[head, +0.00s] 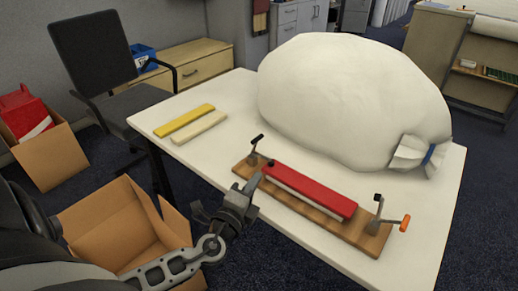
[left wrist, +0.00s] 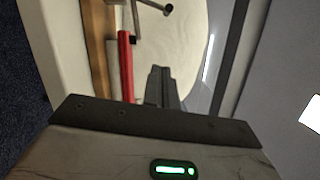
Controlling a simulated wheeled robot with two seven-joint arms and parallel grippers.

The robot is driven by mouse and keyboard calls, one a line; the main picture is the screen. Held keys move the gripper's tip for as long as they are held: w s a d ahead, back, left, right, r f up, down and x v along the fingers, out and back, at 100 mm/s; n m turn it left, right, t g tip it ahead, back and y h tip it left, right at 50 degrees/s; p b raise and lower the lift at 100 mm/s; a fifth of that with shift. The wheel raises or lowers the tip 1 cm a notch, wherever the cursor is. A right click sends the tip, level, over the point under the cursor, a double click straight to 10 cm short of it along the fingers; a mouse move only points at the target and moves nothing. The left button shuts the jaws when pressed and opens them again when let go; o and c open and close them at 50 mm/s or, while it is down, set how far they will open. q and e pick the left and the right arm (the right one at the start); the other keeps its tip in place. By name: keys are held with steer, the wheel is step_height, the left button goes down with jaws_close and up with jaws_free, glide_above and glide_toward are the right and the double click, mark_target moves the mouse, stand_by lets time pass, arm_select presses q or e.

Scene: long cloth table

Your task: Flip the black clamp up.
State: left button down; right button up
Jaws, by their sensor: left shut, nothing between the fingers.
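The black clamp (head: 252,152) is on the left end of a wooden board (head: 318,216) on the table. Its black-knobbed handle stands up at a slant, and a dark tip lies by the end of the red bar (head: 310,190). In the left wrist view the clamp's handle (left wrist: 154,5) shows at the top edge, beside the red bar (left wrist: 126,65). My left gripper (head: 254,184) is shut and empty, in front of the board's left end and apart from the clamp handle. Its closed fingers show in the left wrist view (left wrist: 162,84). My right gripper is out of view.
An orange-handled clamp (head: 404,223) stands at the board's right end. A large white bag (head: 350,100) fills the table behind. Yellow (head: 186,117) and cream (head: 200,127) strips lie at left. An open cardboard box (head: 115,225) stands on the floor below my arm.

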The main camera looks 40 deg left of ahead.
arm_select(q)
steer(key=w, duration=0.3)
steer(key=w+a+p, duration=0.1)
steer(key=w, duration=0.5)
steer(key=shift+w+a+r, duration=0.25)
steer(key=shift+w+a, duration=0.05)
steer(key=shift+w, duration=0.1)
steer(key=shift+w+a+r+p, duration=0.15)
steer(key=shift+a+p, duration=0.3)
steer(key=shift+a, duration=0.75)
steer(key=shift+a+r, duration=0.1)
steer(key=shift+a, duration=0.65)
